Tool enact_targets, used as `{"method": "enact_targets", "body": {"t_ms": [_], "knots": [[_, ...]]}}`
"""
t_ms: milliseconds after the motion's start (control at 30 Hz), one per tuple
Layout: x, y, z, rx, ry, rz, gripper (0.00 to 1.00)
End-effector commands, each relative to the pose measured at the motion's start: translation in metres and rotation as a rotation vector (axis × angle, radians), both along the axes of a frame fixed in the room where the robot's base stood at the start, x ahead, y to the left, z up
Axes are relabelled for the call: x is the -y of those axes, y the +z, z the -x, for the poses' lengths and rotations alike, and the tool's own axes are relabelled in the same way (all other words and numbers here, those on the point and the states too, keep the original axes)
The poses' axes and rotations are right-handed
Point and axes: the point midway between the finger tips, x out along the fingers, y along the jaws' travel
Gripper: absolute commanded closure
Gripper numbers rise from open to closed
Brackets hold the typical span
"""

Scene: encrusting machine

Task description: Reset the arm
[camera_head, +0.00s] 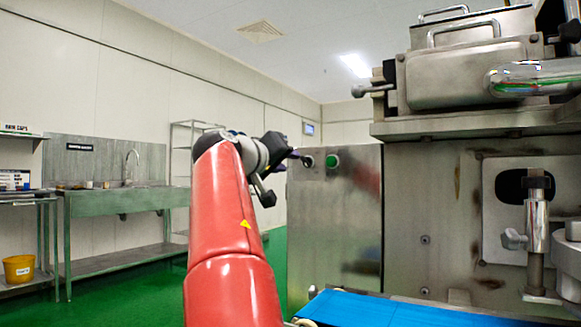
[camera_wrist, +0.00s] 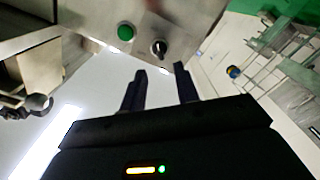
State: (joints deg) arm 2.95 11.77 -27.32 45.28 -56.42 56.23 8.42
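My red arm reaches up in the middle of the head view. My gripper (camera_wrist: 160,70) shows in the wrist view with its two dark fingers apart and nothing between them. In the head view the gripper (camera_head: 294,155) is raised near the upper left of the machine's control panel (camera_head: 335,230). The panel carries a green button (camera_head: 332,161) and a black knob (camera_wrist: 158,47). In the wrist view the knob appears just beyond the fingertips; whether they touch it I cannot tell.
The steel encrusting machine (camera_head: 430,200) fills the right side. A blue conveyor belt (camera_head: 370,311) lies low in front of it. At the left are a sink bench (camera_head: 120,200), a shelf rack (camera_head: 190,140) and a yellow bucket (camera_head: 19,268). Green floor (camera_head: 140,290) is open between.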

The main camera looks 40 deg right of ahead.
Motion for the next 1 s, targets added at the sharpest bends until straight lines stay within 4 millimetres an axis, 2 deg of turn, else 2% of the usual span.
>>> {"method": "enact_targets", "body": {"t_ms": [533,667,767,833,967,1000], "knots": [[0.0,0.0,0.0,0.0,0.0,-0.001,0.69],[0.0,-0.009,0.001,-0.009,0.032,-0.051,0.69],[-0.005,-0.031,0.001,-0.029,0.103,-0.157,0.69],[-0.017,-0.055,0.002,-0.051,0.175,-0.258,0.69],[-0.058,-0.108,0.009,-0.101,0.323,-0.451,0.69],[-0.075,-0.125,0.012,-0.119,0.367,-0.507,0.69]]}}
